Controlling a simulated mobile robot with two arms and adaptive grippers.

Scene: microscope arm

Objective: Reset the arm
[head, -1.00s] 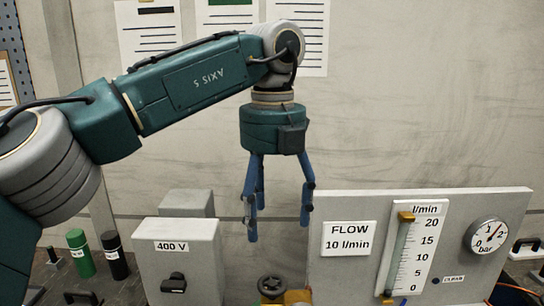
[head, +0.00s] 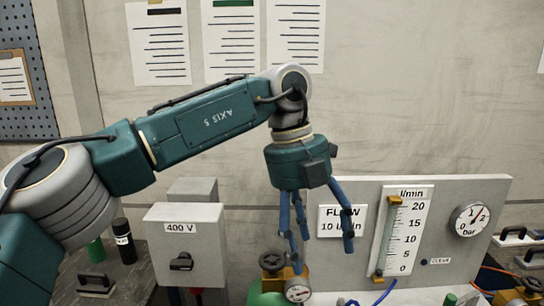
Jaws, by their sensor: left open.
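My left gripper (head: 320,250) hangs from the teal arm marked AXIS 5, its blue fingers spread open and empty. It points down above the brass valve with a black handwheel (head: 272,261), and one finger covers part of the FLOW 10 l/min sign (head: 329,226). I cannot tell whether any finger touches anything. No microscope and no other arm show in view. My right gripper is not in view.
A grey 400 V box (head: 207,217) with a black rotary switch (head: 181,262) stands left. A grey panel (head: 470,270) carries the flow tube (head: 389,240) and a bar gauge (head: 469,219). A small gauge (head: 297,290) and green tank (head: 268,298) sit below my gripper.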

